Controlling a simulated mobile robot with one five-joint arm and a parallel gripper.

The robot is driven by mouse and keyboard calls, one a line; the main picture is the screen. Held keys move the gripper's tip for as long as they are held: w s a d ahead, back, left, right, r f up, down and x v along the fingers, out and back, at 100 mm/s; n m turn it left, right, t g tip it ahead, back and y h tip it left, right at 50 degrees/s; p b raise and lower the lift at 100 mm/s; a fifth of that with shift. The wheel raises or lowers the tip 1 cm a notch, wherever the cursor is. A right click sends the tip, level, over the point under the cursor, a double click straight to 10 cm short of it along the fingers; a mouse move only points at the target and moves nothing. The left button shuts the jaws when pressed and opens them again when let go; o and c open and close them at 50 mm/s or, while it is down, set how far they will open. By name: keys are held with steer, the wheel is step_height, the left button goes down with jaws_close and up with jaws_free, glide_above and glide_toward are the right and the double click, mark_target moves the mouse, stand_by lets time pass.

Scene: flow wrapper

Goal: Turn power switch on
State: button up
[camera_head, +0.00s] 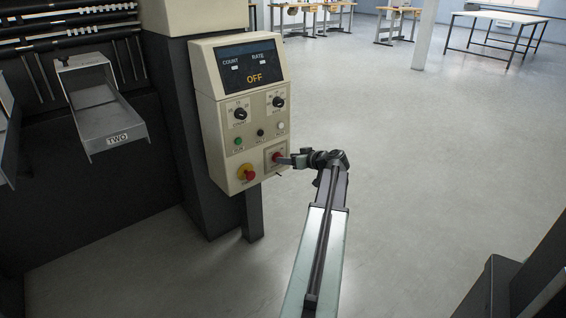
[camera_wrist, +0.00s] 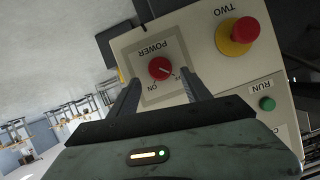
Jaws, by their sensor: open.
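The red power switch (camera_wrist: 160,69) is a round knob on a pale plate marked POWER and ON, upside down in the wrist view. In the head view the knob (camera_head: 277,156) sits at the lower right of the beige control panel (camera_head: 213,130). The panel's display (camera_head: 250,66) reads OFF. My gripper (camera_wrist: 158,88) is open, with one finger on each side of the knob's lower edge in the wrist view. I cannot tell whether the fingers touch it. In the head view my gripper (camera_head: 288,160) is right at the switch.
A red emergency button on a yellow base (camera_head: 246,172) is left of the switch. A green RUN button (camera_head: 238,141) and two black dials are above. A metal chute marked TWO (camera_head: 107,115) is at left.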

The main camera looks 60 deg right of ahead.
steer(key=b+x, duration=0.1)
steer(key=x, duration=0.3)
steer(key=shift+w+f, duration=0.1)
steer(key=shift+f, duration=0.05)
steer(key=shift+d, duration=0.1)
jaws_close()
